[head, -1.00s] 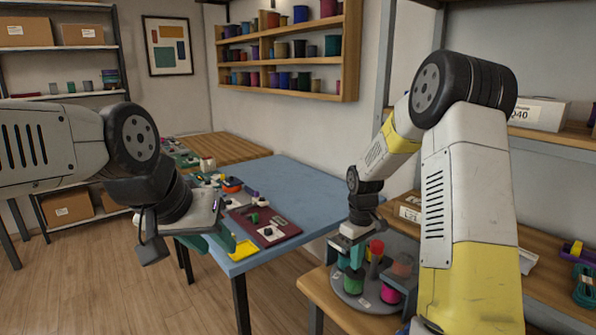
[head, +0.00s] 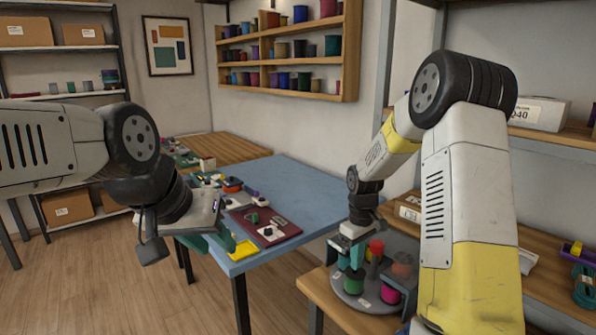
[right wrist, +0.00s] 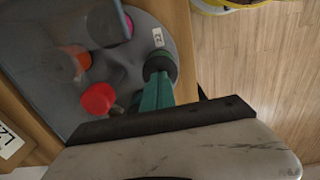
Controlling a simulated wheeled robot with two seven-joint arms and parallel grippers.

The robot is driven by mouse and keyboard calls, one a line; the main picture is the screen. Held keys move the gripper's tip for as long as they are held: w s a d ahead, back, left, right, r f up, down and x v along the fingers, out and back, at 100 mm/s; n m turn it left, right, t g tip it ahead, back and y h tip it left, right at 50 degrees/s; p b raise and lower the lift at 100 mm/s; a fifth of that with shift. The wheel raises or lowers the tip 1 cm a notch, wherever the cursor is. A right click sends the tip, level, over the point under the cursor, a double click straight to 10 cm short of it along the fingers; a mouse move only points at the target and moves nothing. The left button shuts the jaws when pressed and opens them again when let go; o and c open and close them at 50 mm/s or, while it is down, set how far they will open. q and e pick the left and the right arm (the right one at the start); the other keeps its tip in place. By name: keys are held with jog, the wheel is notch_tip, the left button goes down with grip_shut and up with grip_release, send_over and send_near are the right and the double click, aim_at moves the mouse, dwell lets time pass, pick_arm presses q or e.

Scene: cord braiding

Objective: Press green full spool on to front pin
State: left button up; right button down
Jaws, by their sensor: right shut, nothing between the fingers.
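A round grey turntable (head: 350,297) stands on a wooden bench and carries several coloured spools. The green spool (head: 354,282) sits near its front edge. In the right wrist view the green spool (right wrist: 160,64) is upright at the fingertips, partly hidden by them. My right gripper (head: 356,262) points down over the green spool, its green fingers shut with nothing between them. The fingertips (right wrist: 160,82) touch or almost touch the spool's top; I cannot tell which. The pin under the spool is hidden. My left gripper (head: 228,240) hangs by the blue table's near left corner; its opening is unclear.
A red spool (right wrist: 98,98), an orange spool (right wrist: 70,60) and a magenta spool (head: 390,293) stand close by on the turntable. The blue table (head: 300,190) holds a maroon board (head: 275,232) and small parts; its right side is clear.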

jog(key=shift+f, duration=1.1)
dwell(0.4)
notch_tip(320, 180, up, 8)
dwell(1.1)
jog(key=s+r+m+t, duration=0.3)
jog(key=s+r, duration=0.6)
jog(key=r, duration=0.3)
jog(key=s+a+r+m+t+y, duration=0.1)
jog(key=s+r+m, duration=0.1)
jog(key=s, duration=0.5)
jog(key=s+a+r+m+t+y, duration=0.1)
jog(key=s+r+m+t, duration=0.1)
jog(key=s, duration=0.6)
jog(key=shift+s+r, duration=0.15)
jog(key=shift+r, duration=0.35)
